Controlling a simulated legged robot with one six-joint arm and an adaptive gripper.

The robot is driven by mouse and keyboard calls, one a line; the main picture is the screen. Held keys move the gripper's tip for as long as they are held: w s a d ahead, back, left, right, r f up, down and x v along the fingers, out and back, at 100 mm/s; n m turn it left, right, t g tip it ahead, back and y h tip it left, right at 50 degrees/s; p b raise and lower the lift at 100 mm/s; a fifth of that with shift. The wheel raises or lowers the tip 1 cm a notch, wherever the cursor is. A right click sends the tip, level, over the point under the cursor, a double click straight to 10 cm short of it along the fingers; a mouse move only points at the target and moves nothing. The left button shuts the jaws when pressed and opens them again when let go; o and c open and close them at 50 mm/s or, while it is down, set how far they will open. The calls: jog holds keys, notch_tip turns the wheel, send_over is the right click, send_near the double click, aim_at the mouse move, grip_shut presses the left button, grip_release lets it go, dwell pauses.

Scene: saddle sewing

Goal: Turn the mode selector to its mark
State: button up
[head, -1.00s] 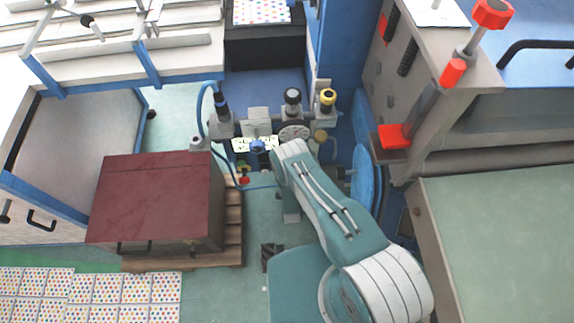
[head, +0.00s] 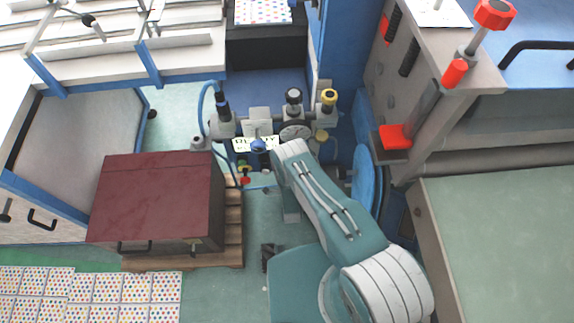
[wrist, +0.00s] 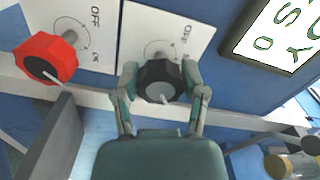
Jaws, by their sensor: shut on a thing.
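In the wrist view a black faceted knob (wrist: 162,80), which I take to be the mode selector, stands out from a white plate (wrist: 136,28). The plate carries the word OFF, an arc and a small mark partly hidden by my gripper. The knob's grey face has a pale pointer line slanting down and to the right. My gripper (wrist: 159,74) is shut on this knob, one finger on each side. In the head view my arm's end hides the knob and fingers.
A red knob (wrist: 45,58) on a similar plate sits close on the left, above a grey panel edge (wrist: 58,135). A framed sign (wrist: 278,35) is at upper right. In the head view gauges (head: 295,131) stand behind my arm, and a maroon box (head: 155,198) is left.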

jog(key=shift+d+f+m, duration=0.1)
jog(key=shift+m, duration=0.5)
jog(key=o, duration=1.2)
jog(key=shift+c, duration=0.2)
jog(key=s, duration=1.2)
